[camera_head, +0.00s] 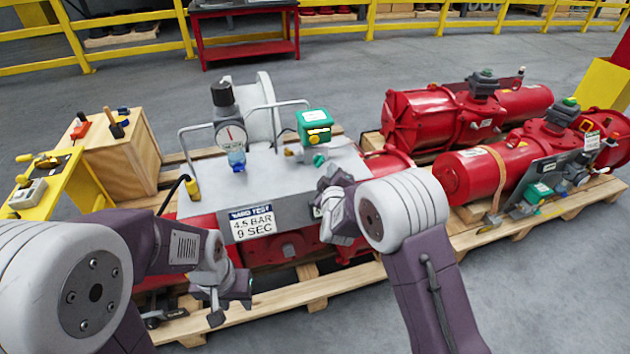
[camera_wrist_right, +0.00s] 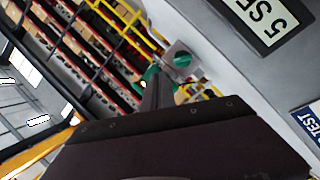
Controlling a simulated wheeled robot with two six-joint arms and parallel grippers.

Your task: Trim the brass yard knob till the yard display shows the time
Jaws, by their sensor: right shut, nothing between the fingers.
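My right gripper (camera_head: 328,190) is shut and empty, at the front right part of the grey test bench (camera_head: 270,180). In the wrist view its dark fingers (camera_wrist_right: 157,92) point toward the bench's front face, in front of green and grey fittings. A pale display (camera_wrist_right: 264,20) is partly cut off there and reads "5 SE". In the head view the gripper covers most of that area. I cannot make out the brass yard knob in either view. A sign (camera_head: 252,222) on the front reads "YARD TEST 4.5 BAR 9 SEC". My left gripper (camera_head: 230,308) hangs open and empty in front of the bench, low down.
A pressure gauge (camera_head: 231,135), a blue fitting (camera_head: 237,159) and a green-topped box (camera_head: 314,125) stand on the bench. Red actuators (camera_head: 490,170) lie on pallets at right. A wooden crate (camera_head: 125,155) and yellow stand (camera_head: 60,188) are at left.

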